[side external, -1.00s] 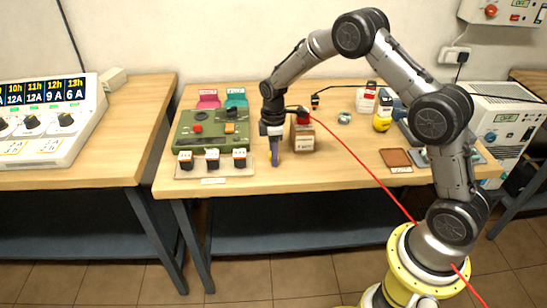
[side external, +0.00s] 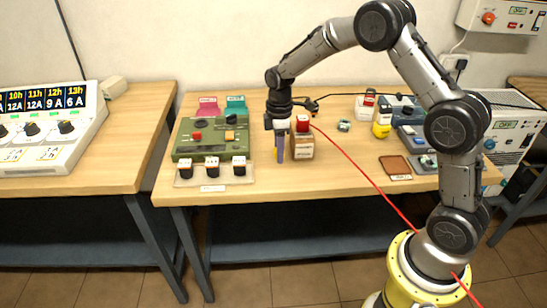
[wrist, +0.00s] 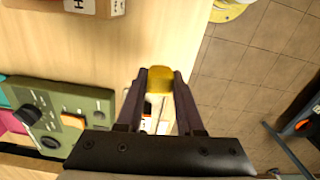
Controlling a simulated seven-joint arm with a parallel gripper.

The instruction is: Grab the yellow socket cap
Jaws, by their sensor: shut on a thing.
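The yellow socket cap (wrist: 159,80) is between the two dark fingertips of my gripper (wrist: 158,92) in the wrist view. The fingers are shut on it, one on each side. In the side external view my gripper (side external: 280,152) points down over the front middle of the table, just left of the brown box. A small bit of yellow shows at the fingers there; most of the cap is hidden by them.
The brown box (side external: 301,148) with a red-topped piece (side external: 302,124) stands close to the fingers' right. The green panel (side external: 212,137) and a clear tray (side external: 182,183) with several black knobs are to the left. A red cable (side external: 360,170) crosses the table's right side.

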